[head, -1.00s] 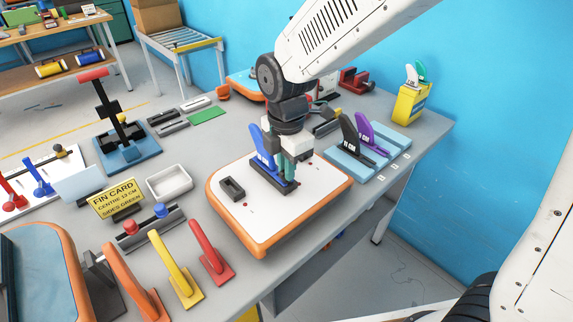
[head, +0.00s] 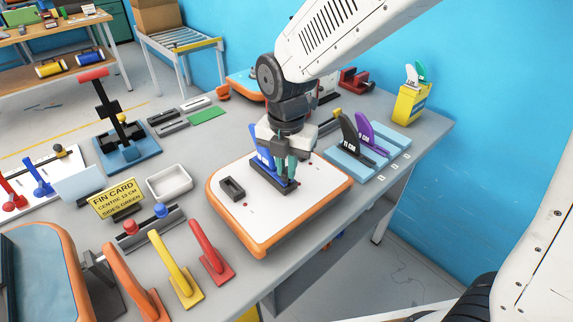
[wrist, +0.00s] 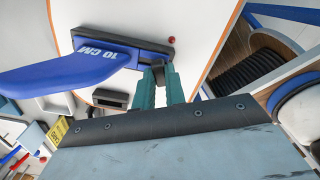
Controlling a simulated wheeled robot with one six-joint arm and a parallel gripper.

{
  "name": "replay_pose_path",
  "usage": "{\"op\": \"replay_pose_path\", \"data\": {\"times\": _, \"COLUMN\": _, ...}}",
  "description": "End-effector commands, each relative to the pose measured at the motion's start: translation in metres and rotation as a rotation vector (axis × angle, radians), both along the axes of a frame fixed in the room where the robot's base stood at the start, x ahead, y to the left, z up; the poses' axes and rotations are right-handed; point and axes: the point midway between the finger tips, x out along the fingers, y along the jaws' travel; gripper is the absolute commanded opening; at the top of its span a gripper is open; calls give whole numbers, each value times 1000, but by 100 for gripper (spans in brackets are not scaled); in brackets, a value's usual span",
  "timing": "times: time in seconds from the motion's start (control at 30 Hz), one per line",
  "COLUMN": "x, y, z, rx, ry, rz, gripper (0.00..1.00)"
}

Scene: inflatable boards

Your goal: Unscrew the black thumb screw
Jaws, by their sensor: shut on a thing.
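My gripper (head: 288,172) is over the white board (head: 255,217) with the orange rim, with its green fingers pointing down beside the blue fin (head: 262,163). In the wrist view the fingertips (wrist: 160,78) are shut on the small black thumb screw (wrist: 157,73) at one end of the blue fin's base. The fin (wrist: 70,72) is marked 10 CM and its base sits in a black fin box (wrist: 120,42). The screw's lower part and its thread are hidden. In the head view the fingers hide the screw.
A second, empty black box (head: 231,188) lies on the board, with small red dots near. A white tray (head: 169,181) stands left. Black and purple fins (head: 368,136) stand on a light-blue holder at right. Yellow and red fins (head: 212,255) stand in front.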

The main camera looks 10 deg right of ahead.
Motion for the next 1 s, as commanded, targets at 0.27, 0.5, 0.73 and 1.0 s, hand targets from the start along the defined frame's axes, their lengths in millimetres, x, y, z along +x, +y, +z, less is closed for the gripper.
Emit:
{"op": "replay_pose_path", "data": {"times": 0.27, "x": -2, "y": -1, "z": -2, "rx": -3, "ry": 5, "rz": -2, "gripper": 38}}
{"op": "replay_pose_path", "data": {"times": 0.5, "x": -1, "y": 0, "z": 1, "rx": -1, "ry": 2, "rz": -3, "gripper": 38}}
{"op": "replay_pose_path", "data": {"times": 0.73, "x": 0, "y": 0, "z": 23, "rx": 0, "ry": -1, "rz": -3, "gripper": 38}}
{"op": "replay_pose_path", "data": {"times": 1.0, "x": 0, "y": 0, "z": 46, "rx": 0, "ry": 0, "rz": -3, "gripper": 38}}
